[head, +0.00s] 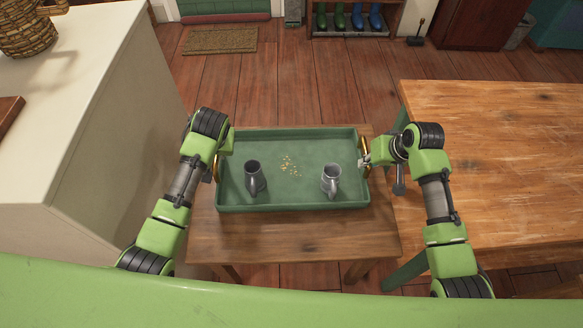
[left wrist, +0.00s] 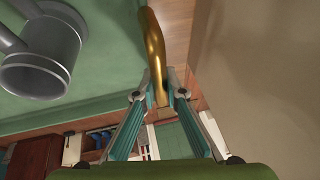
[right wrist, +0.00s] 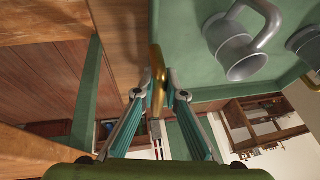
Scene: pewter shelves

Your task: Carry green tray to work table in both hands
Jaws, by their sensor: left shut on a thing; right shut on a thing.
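The green tray (head: 292,200) is level over a small wooden table (head: 300,237) in the head view; I cannot tell whether it touches the top. My left gripper (head: 215,170) is shut on the tray's left brass handle (left wrist: 153,45). My right gripper (head: 365,161) is shut on its right brass handle (right wrist: 157,65). A larger wooden table (head: 510,165), perhaps the work table, stands at right.
A white counter (head: 90,110) with a wicker basket (head: 27,28) stands close on the left. The larger table's visible top is bare. Wooden floor (head: 290,85) is open beyond the small table, up to a doormat (head: 220,40) and boot rack (head: 352,22).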

